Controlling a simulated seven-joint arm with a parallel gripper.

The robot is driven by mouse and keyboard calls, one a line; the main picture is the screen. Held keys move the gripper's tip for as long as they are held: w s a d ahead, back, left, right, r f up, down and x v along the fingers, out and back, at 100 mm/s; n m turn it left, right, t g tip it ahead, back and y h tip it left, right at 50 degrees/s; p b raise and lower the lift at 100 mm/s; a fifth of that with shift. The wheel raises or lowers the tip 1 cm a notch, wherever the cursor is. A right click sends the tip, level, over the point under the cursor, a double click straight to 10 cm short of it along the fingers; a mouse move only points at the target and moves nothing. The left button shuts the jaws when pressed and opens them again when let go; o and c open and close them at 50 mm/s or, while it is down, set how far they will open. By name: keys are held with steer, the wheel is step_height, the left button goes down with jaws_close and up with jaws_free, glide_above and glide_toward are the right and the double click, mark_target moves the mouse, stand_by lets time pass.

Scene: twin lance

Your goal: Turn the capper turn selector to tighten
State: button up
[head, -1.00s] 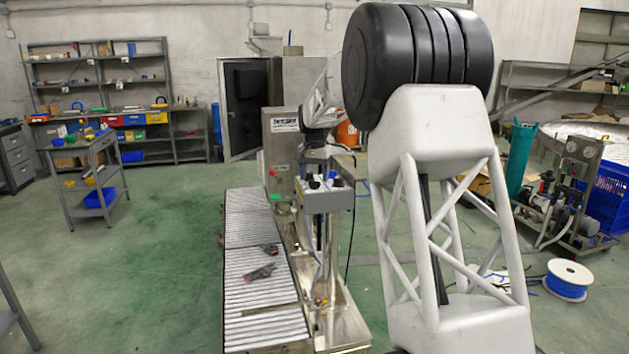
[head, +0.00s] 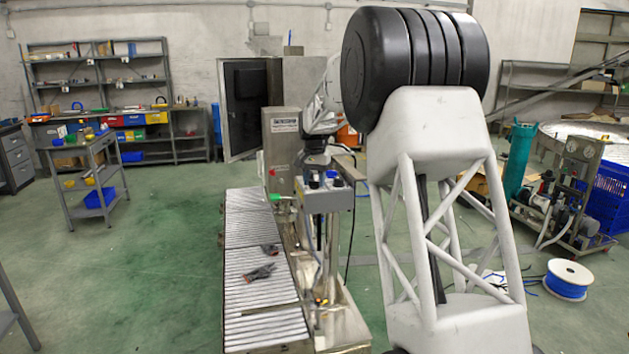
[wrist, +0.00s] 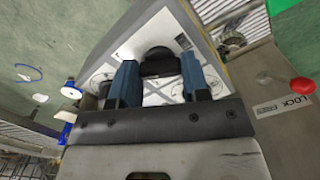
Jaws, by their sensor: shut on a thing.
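The capper's control box (head: 328,200) is a grey box with a pale top panel, standing beside the conveyor. In the wrist view its white panel (wrist: 152,100) has printed curved marks. My gripper (wrist: 160,76) has two blue fingers, one on each side of a black round knob (wrist: 157,62), apparently the turn selector, and is shut on it. The knob's pointer and the panel labels cannot be read. In the head view my gripper (head: 316,161) is small, just above the box and partly hidden by the arm.
A roller conveyor (head: 262,300) runs along the box's left, with dark small items on it. A grey cabinet (head: 283,150) stands behind. A red button (wrist: 302,86) and a LOCK label (wrist: 285,106) are right of the gripper in the wrist view. Open floor lies left.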

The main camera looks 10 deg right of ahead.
steer(key=shift+n, duration=0.4)
steer(key=n, duration=1.1)
stand_by(0.5)
steer(key=o, duration=0.9)
steer(key=shift+r, duration=3.9)
